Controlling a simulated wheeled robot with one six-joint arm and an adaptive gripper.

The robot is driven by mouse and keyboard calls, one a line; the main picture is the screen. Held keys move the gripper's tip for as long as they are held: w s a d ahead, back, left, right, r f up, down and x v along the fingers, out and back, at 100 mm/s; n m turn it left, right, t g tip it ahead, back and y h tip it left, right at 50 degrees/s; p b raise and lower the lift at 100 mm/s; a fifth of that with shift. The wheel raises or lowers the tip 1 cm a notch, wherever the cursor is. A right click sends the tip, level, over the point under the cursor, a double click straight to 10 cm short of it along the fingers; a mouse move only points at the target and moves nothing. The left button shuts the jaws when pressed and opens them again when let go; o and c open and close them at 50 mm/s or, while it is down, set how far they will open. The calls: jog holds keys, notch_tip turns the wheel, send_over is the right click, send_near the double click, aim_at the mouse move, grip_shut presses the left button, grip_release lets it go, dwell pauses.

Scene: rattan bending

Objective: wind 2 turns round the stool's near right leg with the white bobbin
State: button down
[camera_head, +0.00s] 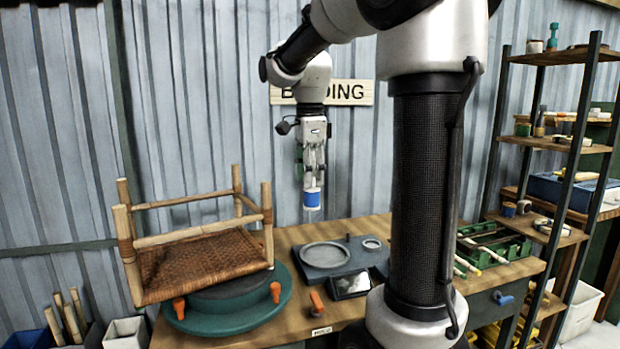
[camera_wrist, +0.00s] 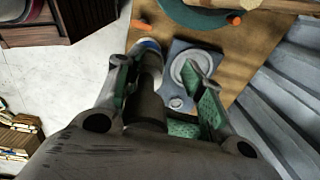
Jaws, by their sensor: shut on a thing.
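My gripper (camera_head: 313,178) is shut on the bobbin (camera_head: 312,198), a white piece with a blue band, and holds it upright in the air above the bench. In the wrist view a blue and white rim (camera_wrist: 148,46) shows beyond the fingers. The stool (camera_head: 200,262) has a woven brown seat and pale rattan legs pointing up. Its near right leg (camera_head: 267,222) is to the left of my gripper and lower, clearly apart from the bobbin. I cannot make out any strand between bobbin and leg.
The stool sits on a green turntable (camera_head: 222,316) with orange clamps (camera_head: 275,292). A grey plate with round recesses (camera_head: 325,255) lies on the bench (camera_head: 300,318) below the bobbin. A green crate (camera_head: 495,243) and a shelf rack (camera_head: 490,150) stand at right.

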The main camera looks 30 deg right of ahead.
jog(key=shift+r, duration=5.05)
